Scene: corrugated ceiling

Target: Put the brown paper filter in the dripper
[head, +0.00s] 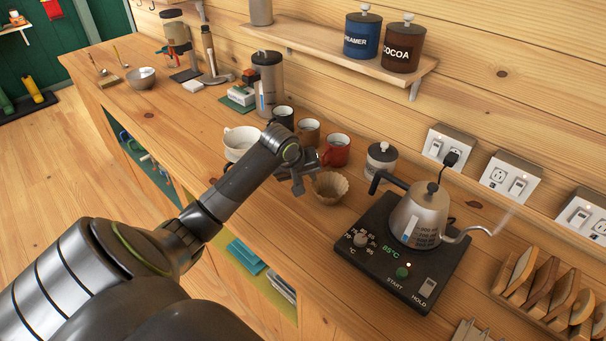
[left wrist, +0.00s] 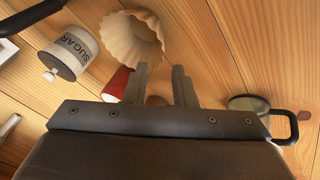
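The brown paper filter (head: 330,187) is a fluted cup standing on the wooden counter, left of the kettle. It also shows in the left wrist view (left wrist: 128,38), just beyond my fingertips. My left gripper (head: 297,183) is beside the filter, on its left in the head view. Its two fingers (left wrist: 160,78) are apart with nothing held between them. One fingertip overlaps the filter's edge in the wrist view; I cannot tell if they touch. A white vessel (head: 238,141), perhaps the dripper, stands left of my arm, partly hidden by it. My right gripper is not in view.
A red mug (head: 336,150) and a sugar jar (head: 381,160) stand behind the filter. A kettle (head: 424,208) sits on a black heating base (head: 350,257) to the right. A wooden rack (head: 540,290) is at far right. The left counter has free room.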

